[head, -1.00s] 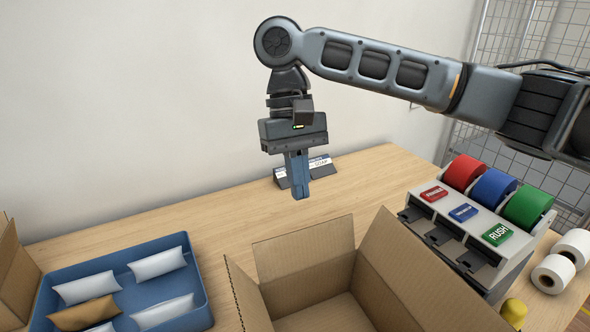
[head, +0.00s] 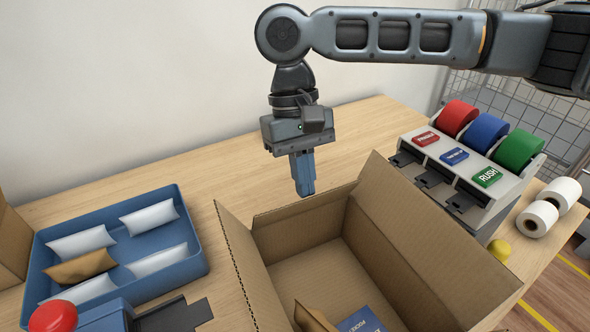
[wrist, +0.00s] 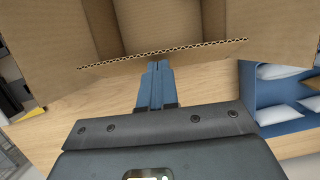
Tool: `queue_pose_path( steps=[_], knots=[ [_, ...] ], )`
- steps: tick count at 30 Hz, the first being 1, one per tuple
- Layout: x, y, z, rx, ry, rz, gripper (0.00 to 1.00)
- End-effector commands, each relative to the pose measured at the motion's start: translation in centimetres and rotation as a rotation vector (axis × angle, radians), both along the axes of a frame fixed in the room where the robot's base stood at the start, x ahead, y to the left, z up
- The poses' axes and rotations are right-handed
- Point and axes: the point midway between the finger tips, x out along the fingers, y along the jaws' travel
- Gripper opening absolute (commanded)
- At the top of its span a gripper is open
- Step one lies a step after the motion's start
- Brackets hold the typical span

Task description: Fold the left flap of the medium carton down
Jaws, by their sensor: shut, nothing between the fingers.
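The medium carton (head: 318,265) is an open brown box in the lower middle of the head view. Its left flap (head: 240,262) stands up and leans outward to the left. The far flap (head: 300,226) and the tall right flap (head: 430,235) are also up. My gripper (head: 305,192) is shut and empty, its blue fingers pointing down just behind the far flap. In the wrist view my gripper (wrist: 158,68) is close to a flap's corrugated edge (wrist: 165,50); I cannot tell whether they touch. A navy item (head: 362,320) lies inside the carton.
A blue tray (head: 203,258) with several pouches stands left of the carton. A red button (head: 53,316) is at the lower left. A tape dispenser (head: 478,165), white rolls (head: 538,218) and a yellow knob (head: 499,249) are at right. The table behind the tray (head: 170,160) is clear.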

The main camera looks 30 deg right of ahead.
Motion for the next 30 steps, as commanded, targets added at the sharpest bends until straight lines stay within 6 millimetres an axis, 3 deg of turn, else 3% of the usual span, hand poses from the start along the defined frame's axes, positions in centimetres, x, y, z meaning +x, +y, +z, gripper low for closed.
queue_pose_path(
  steps=[6, 12, 30],
  knots=[
    [-2.5, 0.3, -1.1, 0.004, 0.004, -0.001, 0.00],
    [-3.7, 0.4, -2.9, 0.003, 0.002, -0.001, 0.00],
    [-4.0, 0.4, -3.9, 0.000, 0.000, 0.000, 0.00]
  ],
)
